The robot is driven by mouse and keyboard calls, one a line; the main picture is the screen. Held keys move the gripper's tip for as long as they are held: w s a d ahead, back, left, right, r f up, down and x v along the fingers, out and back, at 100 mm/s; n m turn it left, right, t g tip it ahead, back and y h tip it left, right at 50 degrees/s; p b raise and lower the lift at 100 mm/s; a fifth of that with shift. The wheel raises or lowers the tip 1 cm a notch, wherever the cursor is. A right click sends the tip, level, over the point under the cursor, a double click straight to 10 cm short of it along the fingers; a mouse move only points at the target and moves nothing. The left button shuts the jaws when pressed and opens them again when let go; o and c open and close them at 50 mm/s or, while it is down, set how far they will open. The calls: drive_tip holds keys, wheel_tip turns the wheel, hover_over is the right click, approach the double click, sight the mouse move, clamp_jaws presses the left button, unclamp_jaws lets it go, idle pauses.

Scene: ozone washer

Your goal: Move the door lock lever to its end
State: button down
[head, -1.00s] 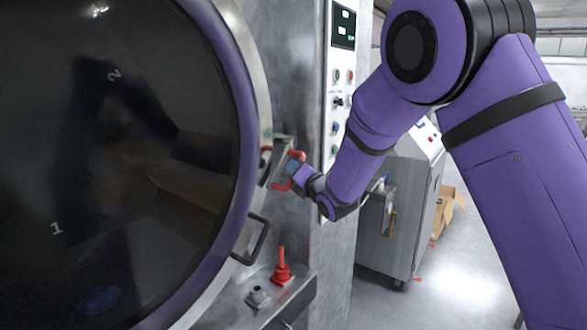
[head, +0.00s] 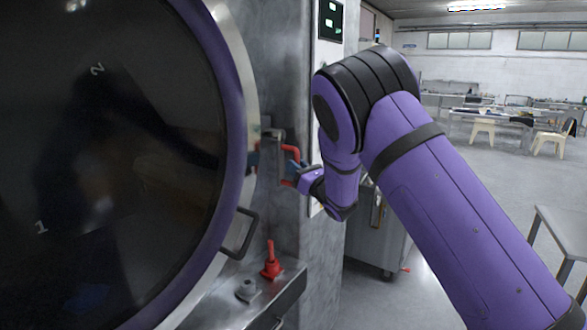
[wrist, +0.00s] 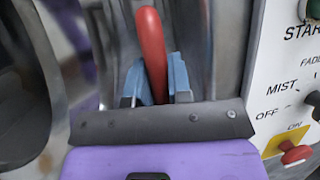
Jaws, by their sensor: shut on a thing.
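The red door lock lever (head: 289,149) is at the right rim of the big round door (head: 100,160). In the wrist view the lever (wrist: 150,45) is a curved red bar running up between the two blue fingers. My gripper (head: 298,172) is at the lever in the head view. Its blue fingers also show in the wrist view (wrist: 158,80), closed around the red bar from both sides. My fingers and wrist hide part of the lever in the head view.
A grey door handle (head: 242,236) is below the lever. A red upright handle (head: 270,262) stands on the metal ledge below. A control panel (wrist: 285,90) with knobs and buttons is close on the right. The floor to the right is open, with a table (head: 563,235).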

drive_tip(key=shift+w+d+n, duration=0.15)
drive_tip(key=shift+n, duration=0.15)
drive_tip(key=c, duration=1.1)
unclamp_jaws()
drive_tip(key=shift+o, duration=0.2)
drive_tip(key=v, duration=1)
drive_tip(key=shift+s+d+f, duration=0.2)
drive_tip(key=shift+d+f, duration=0.05)
